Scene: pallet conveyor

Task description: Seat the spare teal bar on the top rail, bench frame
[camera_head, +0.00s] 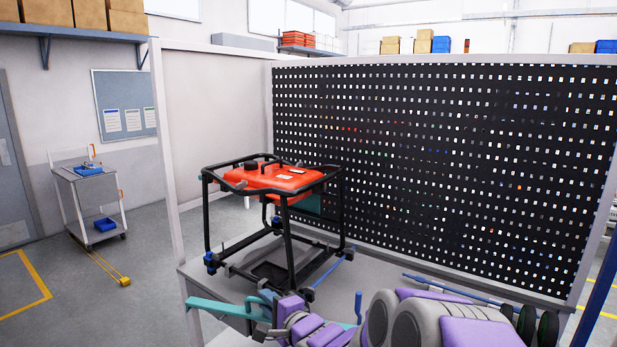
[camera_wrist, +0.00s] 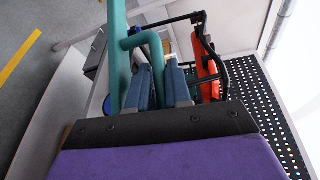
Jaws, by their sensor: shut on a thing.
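The teal bar (camera_head: 222,307) is held low in front of the bench frame and reaches out to the left in the head view. In the wrist view the teal bar (camera_wrist: 117,55) runs up the picture, and its bent branch goes in between my fingers. My gripper (camera_wrist: 159,88) is shut on that branch; its fingertips are partly hidden in the head view. The bench frame (camera_head: 288,245) is a black tubular frame standing on the bench, with an orange-red unit (camera_head: 270,178) in its top. The top rail (camera_head: 225,188) is above and behind the bar, apart from it.
The grey bench (camera_head: 365,280) carries the frame; a blue-tipped rod (camera_head: 440,287) lies on it to the right. A black perforated panel (camera_head: 440,160) stands close behind the frame.

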